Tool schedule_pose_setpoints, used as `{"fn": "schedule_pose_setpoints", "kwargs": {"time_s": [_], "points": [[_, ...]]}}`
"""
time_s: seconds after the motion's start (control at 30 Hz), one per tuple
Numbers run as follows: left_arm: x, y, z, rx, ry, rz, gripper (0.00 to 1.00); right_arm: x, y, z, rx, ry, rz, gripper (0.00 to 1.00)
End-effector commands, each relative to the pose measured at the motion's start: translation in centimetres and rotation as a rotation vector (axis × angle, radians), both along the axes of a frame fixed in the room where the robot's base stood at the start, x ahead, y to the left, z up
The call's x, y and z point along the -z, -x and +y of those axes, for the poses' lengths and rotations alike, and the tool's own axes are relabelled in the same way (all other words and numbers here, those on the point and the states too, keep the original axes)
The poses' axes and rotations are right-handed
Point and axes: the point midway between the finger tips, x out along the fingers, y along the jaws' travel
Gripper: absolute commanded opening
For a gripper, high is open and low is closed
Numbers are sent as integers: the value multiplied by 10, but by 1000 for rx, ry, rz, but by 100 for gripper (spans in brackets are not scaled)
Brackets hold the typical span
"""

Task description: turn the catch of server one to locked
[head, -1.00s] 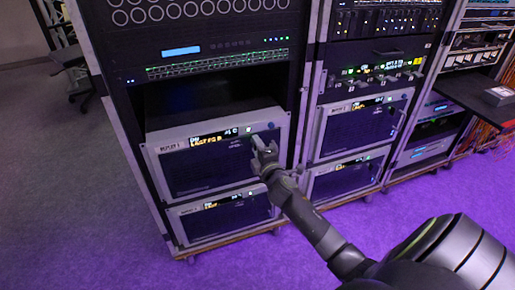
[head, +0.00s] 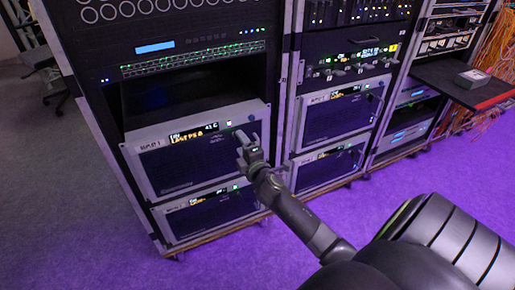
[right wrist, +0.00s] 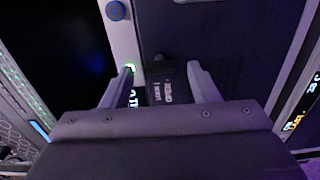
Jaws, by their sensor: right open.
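Server one (head: 190,162) is the upper grey-framed unit low in the left rack, with a lit amber display. My right gripper (head: 243,143) is at the right part of its front and hides what lies behind it. In the right wrist view my right gripper (right wrist: 165,80) is open, with its two fingers apart. A small dark piece (right wrist: 161,65), which looks like the catch, shows between the fingers, beside a black label (right wrist: 168,91) with white writing too small to read. I cannot tell whether the fingers touch it or how it is turned. My left gripper is not in view.
A similar server (head: 205,215) sits right below. A second rack (head: 330,115) with more servers stands to the right. A dark shelf (head: 462,85) with a small box sticks out farther right, near orange cables (head: 492,60). The purple floor (head: 400,195) in front is clear.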

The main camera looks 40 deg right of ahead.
Motion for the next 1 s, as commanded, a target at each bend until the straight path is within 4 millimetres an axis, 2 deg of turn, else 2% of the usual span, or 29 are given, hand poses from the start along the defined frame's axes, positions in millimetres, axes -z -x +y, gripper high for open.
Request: {"fn": "schedule_pose_setpoints", "kwargs": {"time_s": [0.2,0.4,0.6,0.8,1.0], "points": [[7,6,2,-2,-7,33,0,0,47,11,1,-2,3,55],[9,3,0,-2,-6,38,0,0,89,21,2,-2,3,55],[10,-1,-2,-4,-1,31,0,1,124,29,2,-1,2,55],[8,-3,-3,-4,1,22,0,0,142,34,2,0,2,55],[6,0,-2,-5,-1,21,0,0,145,35,1,0,0,55]]}}
